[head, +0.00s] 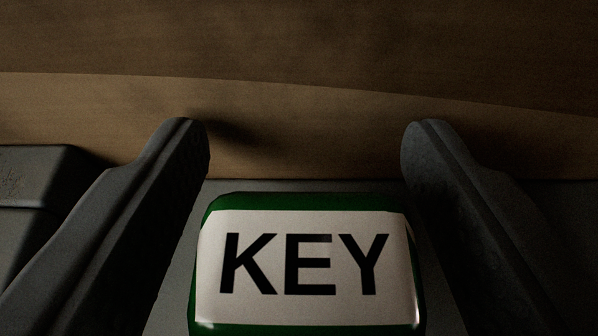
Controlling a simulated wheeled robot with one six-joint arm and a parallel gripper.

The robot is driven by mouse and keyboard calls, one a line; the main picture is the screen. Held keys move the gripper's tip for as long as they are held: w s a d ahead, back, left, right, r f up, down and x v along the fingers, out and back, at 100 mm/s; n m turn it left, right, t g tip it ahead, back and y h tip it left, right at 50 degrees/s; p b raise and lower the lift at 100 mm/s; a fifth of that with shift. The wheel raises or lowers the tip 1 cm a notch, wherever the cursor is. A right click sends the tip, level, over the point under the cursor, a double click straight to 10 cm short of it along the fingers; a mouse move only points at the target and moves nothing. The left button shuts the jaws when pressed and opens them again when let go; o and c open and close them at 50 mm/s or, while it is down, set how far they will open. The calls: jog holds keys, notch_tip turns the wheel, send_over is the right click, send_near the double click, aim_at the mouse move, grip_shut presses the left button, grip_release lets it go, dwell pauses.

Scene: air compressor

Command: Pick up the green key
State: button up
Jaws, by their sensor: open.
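The green key (308,202) is at the bottom middle of the head view. It has a white label (305,308) with the black word KEY, and its lower end is cut off by the frame edge. My gripper (305,135) is open, with one dark finger on the left of the key and one on the right. The key lies between the fingers, and a gap shows on each side near the fingertips. The fingertips reach past the key's far edge. I cannot tell how far above or below the key the fingers are.
A grey surface (300,186) shows beneath and behind the key. A dark grey block (35,175) stands at the left, close to the left finger. A brown wood-like surface (300,50) fills the background, and the space just beyond the fingertips looks clear.

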jog(key=shift+c, duration=0.2)
jog(key=c, duration=1)
notch_tip(320, 180, up, 28)
jog(key=shift+f, duration=0.1)
